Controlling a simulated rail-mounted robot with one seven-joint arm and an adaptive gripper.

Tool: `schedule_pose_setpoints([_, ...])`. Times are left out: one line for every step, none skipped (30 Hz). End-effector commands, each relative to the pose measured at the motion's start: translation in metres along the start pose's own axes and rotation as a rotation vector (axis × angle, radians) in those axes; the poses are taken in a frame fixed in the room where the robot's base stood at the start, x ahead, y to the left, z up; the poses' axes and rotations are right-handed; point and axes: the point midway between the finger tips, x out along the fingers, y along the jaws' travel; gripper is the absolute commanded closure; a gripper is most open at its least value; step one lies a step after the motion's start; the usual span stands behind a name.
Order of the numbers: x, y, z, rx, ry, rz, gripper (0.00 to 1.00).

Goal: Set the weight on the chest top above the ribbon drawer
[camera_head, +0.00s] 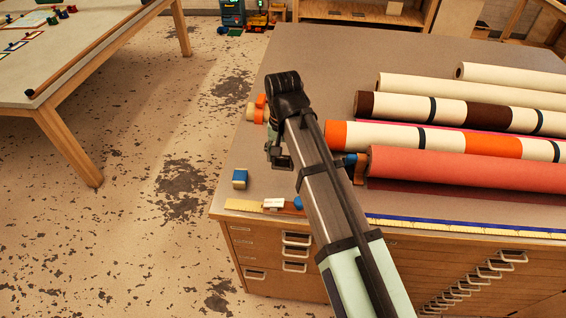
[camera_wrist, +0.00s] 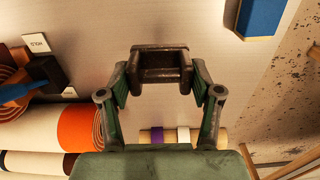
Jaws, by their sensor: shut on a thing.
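My gripper (camera_wrist: 160,66) is shut on a small dark brown block (camera_wrist: 160,61), seen between its fingertips in the wrist view; I take this for the weight. In the head view my gripper (camera_head: 279,157) is above the left part of the chest top (camera_head: 315,62), mostly hidden by my arm, and the held block cannot be made out. The chest front has short drawers (camera_head: 297,239) on the left, with handles and small labels too small to read. I cannot tell which is the ribbon drawer.
Large rolls (camera_head: 460,169) lie on the right of the chest top. A blue-topped block (camera_head: 240,178) stands near the left front corner. A ruler strip (camera_head: 470,228) runs along the front edge. Bare top lies around the blue-topped block. A separate table (camera_head: 75,45) stands left.

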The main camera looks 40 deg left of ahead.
Motion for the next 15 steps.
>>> schedule_pose_setpoints([0.002, 0.0, 0.0, 0.0, 0.0, 0.0, 1.0])
schedule_pose_setpoints([0.003, 0.0, 0.0, 0.0, 0.001, 0.0, 1.0])
schedule_pose_setpoints([0.004, 0.0, 0.0, 0.0, 0.002, -0.001, 1.0])
schedule_pose_setpoints([0.005, 0.0, 0.0, 0.0, 0.002, -0.001, 1.0])
schedule_pose_setpoints([0.006, 0.0, 0.0, 0.0, 0.002, -0.001, 1.0])
schedule_pose_setpoints([0.008, 0.0, 0.0, 0.0, 0.001, -0.001, 1.0])
schedule_pose_setpoints([0.011, 0.0, 0.0, 0.0, 0.001, 0.0, 1.0])
schedule_pose_setpoints([0.013, 0.0, 0.0, 0.0, 0.0, 0.0, 1.0])
schedule_pose_setpoints([0.017, 0.0, 0.001, 0.0, -0.001, 0.0, 1.0])
schedule_pose_setpoints([0.02, 0.0, 0.001, 0.0, -0.001, 0.0, 1.0])
schedule_pose_setpoints([0.023, 0.0, 0.001, 0.0, 0.0, 0.0, 1.0])
schedule_pose_setpoints([0.028, 0.0, 0.0, 0.0, 0.0, 0.0, 1.0])
schedule_pose_setpoints([0.032, 0.0, 0.001, 0.0, -0.001, 0.0, 1.0])
schedule_pose_setpoints([0.035, 0.0, 0.001, 0.0, -0.001, 0.0, 1.0])
schedule_pose_setpoints([0.038, 0.0, 0.001, 0.0, 0.0, 0.0, 1.0])
